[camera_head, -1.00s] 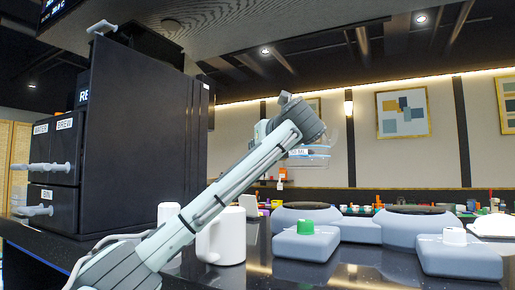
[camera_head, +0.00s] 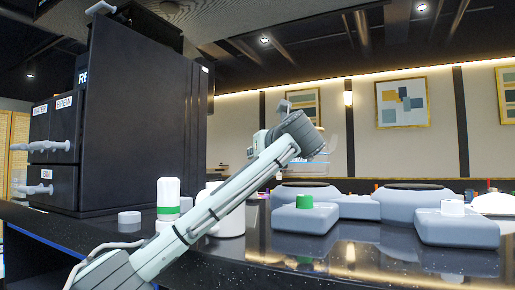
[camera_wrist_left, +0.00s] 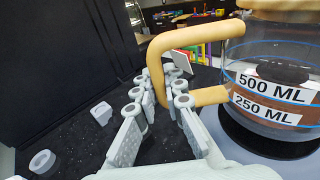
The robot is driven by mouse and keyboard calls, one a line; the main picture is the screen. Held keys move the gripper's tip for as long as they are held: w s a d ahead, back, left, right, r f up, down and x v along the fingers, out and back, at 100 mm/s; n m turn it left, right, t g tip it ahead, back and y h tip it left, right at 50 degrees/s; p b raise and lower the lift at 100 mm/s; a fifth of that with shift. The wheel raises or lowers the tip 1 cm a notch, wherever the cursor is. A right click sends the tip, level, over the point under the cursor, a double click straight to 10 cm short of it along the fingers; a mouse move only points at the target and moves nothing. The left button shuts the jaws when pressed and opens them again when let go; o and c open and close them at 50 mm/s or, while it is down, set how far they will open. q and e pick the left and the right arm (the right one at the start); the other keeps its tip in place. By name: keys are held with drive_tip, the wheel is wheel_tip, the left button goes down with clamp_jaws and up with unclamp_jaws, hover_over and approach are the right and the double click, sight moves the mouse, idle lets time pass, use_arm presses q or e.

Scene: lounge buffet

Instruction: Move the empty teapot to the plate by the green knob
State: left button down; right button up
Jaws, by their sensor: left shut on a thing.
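A clear glass teapot (camera_wrist_left: 270,75) with a tan handle (camera_wrist_left: 195,38) and "500 ML" and "250 ML" labels fills the right of the wrist view. In the head view it (camera_head: 318,165) is largely hidden behind my arm. My left gripper (camera_wrist_left: 163,108) is shut on the handle; it also shows in the head view (camera_head: 300,130). The teapot hangs over a dark round plate (camera_head: 305,185) behind the green knob (camera_head: 304,201). The wrist view shows the dark plate (camera_wrist_left: 240,142) under it; contact is unclear. My right gripper is not in view.
A second dark plate (camera_head: 415,187) and a grey base with a white knob (camera_head: 452,208) stand to the right. A white cylinder with a green band (camera_head: 168,190) and a white mug (camera_head: 228,222) stand left. A tall black machine (camera_head: 145,120) blocks the left.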

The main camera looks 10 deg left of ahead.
use_arm(q)
drive_tip(key=shift+f, duration=0.4)
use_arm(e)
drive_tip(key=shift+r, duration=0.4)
use_arm(q)
drive_tip(key=shift+f+b, duration=0.3)
drive_tip(key=shift+f, duration=0.3)
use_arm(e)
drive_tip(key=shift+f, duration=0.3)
use_arm(q)
drive_tip(key=c, duration=1.8)
unclamp_jaws()
drive_tip(key=shift+o, duration=0.2)
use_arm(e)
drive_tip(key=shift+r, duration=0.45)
